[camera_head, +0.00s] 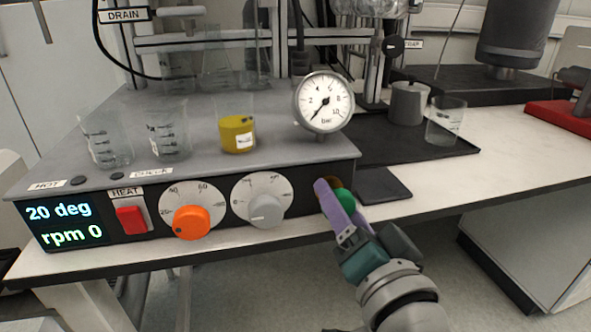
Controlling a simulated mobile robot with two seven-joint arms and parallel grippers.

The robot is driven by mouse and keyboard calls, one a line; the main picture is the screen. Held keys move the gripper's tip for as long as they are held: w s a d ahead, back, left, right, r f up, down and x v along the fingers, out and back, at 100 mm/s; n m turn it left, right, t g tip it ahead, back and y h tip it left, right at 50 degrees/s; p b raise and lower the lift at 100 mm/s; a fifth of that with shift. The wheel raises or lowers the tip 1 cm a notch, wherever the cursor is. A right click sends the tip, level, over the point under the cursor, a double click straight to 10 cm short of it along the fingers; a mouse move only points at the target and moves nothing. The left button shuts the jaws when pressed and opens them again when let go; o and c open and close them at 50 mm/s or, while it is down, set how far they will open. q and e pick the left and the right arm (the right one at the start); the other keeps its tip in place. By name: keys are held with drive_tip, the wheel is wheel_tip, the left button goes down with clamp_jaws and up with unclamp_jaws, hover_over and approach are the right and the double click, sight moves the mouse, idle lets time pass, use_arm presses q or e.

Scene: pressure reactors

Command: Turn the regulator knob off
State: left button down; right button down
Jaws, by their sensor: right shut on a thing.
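My right gripper (334,194) reaches in from the lower right to the right end of the black front panel (297,187). Its purple finger lies against that end, and it is shut on a round green knob-like part (344,201), mostly hidden by the fingers. I cannot tell how that part is turned. An orange knob (192,221) with a dial marked 40 and 60 sits left of the panel's middle. A grey knob (266,211) with its own dial sits between it and my gripper. A round pressure gauge (324,101) marked bar stands above. My left gripper is not in view.
A red switch (131,220) under HEAT and a display (65,224) reading 20 deg, rpm 0 are at the panel's left. Glass beakers (168,138) and a yellow-filled one (237,134) stand on top.

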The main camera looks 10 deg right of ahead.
drive_tip(key=shift+c, duration=1.3)
unclamp_jaws()
drive_tip(key=s+p, duration=0.1)
drive_tip(key=s, duration=0.9)
drive_tip(key=shift+d, duration=0.15)
drive_tip(key=shift+r+p, duration=0.15)
drive_tip(key=shift+p, duration=0.2)
